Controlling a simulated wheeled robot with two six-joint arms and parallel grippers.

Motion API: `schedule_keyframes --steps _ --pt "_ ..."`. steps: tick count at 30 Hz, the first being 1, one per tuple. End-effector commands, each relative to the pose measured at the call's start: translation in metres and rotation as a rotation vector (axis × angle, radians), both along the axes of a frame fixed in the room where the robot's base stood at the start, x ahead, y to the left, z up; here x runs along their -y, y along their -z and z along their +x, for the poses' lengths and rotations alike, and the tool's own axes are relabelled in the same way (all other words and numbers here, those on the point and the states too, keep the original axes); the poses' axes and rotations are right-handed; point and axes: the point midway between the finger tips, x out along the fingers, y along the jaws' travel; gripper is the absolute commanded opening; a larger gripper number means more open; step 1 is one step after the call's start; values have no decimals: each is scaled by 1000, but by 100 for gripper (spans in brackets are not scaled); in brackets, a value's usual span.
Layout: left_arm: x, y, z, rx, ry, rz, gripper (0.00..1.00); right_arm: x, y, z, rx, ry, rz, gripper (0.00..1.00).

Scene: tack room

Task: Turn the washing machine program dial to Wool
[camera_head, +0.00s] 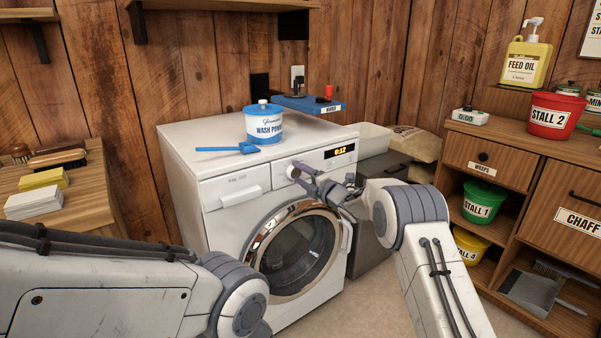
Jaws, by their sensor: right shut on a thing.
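The white washing machine (225,228) stands against the wooden wall, its round glass door shut. Its program dial (291,173) is on the front panel, between the drawer at left and the lit display (340,151), which reads 0:12. My right gripper (298,171) reaches in from the right and is shut on the dial. The fingers cover much of the dial, and its pointer and program names, Wool included, cannot be read. My left arm lies at the lower left, and its gripper is not in view.
A wash powder tub (263,125) and a blue scoop (228,149) lie on the machine's top. A blue shelf (309,105) is behind it. A cabinet (520,150) with a red bucket (556,115) stands at right, a wooden bench (85,207) at left.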

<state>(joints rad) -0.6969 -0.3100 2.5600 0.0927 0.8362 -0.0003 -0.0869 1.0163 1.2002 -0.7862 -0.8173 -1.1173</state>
Motion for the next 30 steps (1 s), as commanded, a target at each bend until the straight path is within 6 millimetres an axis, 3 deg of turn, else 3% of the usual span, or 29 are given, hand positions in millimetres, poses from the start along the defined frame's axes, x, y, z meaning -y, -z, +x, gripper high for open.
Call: schedule_keyframes --steps 30 --pt "0 -51 0 0 0 0 0 1 3 0 -568 5 783 8"
